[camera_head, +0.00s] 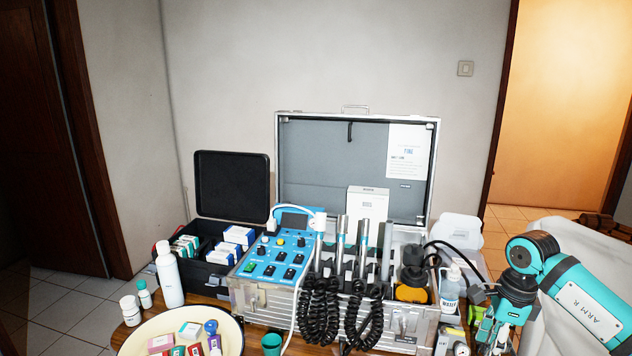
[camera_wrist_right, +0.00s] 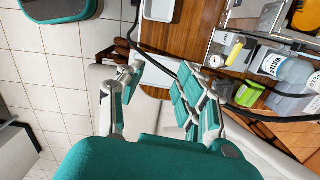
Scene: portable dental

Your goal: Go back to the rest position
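My right arm (camera_head: 575,290) comes in from the right in the head view and bends down at the table's right edge. My right gripper (camera_head: 490,340) hangs there, partly cut off by the bottom of the picture. In the right wrist view its two teal fingers (camera_wrist_right: 160,88) stand apart, with nothing held between them. Behind them show the table's edge and the floor. My left gripper and left arm are not in view.
Beside my right gripper stand a water bottle (camera_head: 451,284) and a cable. A black case (camera_head: 232,185), white bottle (camera_head: 169,278) and cream tray (camera_head: 135,345) are left.

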